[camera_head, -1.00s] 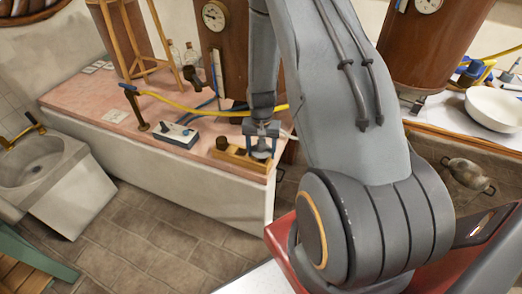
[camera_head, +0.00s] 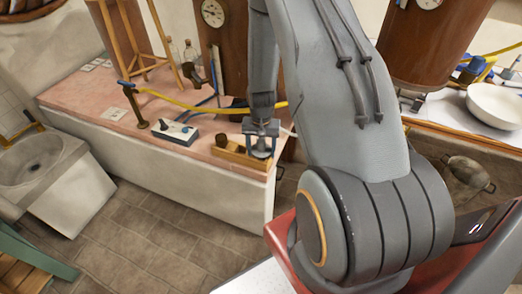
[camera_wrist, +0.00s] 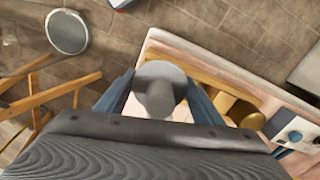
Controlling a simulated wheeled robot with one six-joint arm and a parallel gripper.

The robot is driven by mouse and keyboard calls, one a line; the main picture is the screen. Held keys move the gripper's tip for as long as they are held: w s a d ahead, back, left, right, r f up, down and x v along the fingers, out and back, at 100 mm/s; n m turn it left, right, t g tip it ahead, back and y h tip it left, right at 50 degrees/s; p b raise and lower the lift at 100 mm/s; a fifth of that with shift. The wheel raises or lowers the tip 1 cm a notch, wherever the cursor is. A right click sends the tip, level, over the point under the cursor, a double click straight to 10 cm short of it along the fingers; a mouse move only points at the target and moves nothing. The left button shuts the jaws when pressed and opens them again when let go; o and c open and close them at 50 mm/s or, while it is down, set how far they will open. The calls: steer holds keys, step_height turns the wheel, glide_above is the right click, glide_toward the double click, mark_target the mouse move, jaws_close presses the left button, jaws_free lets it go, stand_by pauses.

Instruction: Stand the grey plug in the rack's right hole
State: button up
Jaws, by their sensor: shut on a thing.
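The wooden rack (camera_head: 232,154) lies near the front right corner of the pink-tiled counter, with a brown plug (camera_head: 221,141) standing at its left end. My gripper (camera_head: 261,146) is over the right end of the rack and points down. In the wrist view, its two blue fingers are shut on the grey plug (camera_wrist: 160,86), whose round top faces the camera. The rack (camera_wrist: 206,76) and the brown plug (camera_wrist: 247,116) show to the right of it there. The right hole is hidden, and I cannot tell whether the plug's lower end is in it.
A control box (camera_head: 175,132) with a blue knob stands left of the rack. A yellow hose (camera_head: 195,107) runs behind it, near a dark post (camera_head: 136,110). The counter's front edge is close to the rack. The tiled floor (camera_head: 140,225) in front is clear.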

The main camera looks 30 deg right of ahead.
mark_target(261, 141)
stand_by(0.8)
steer(key=o, duration=1.1)
steer(key=shift+o, duration=0.2)
steer(key=shift+r, duration=0.2)
steer(key=shift+r+p, duration=2.3)
steer(key=shift+r, duration=1.05)
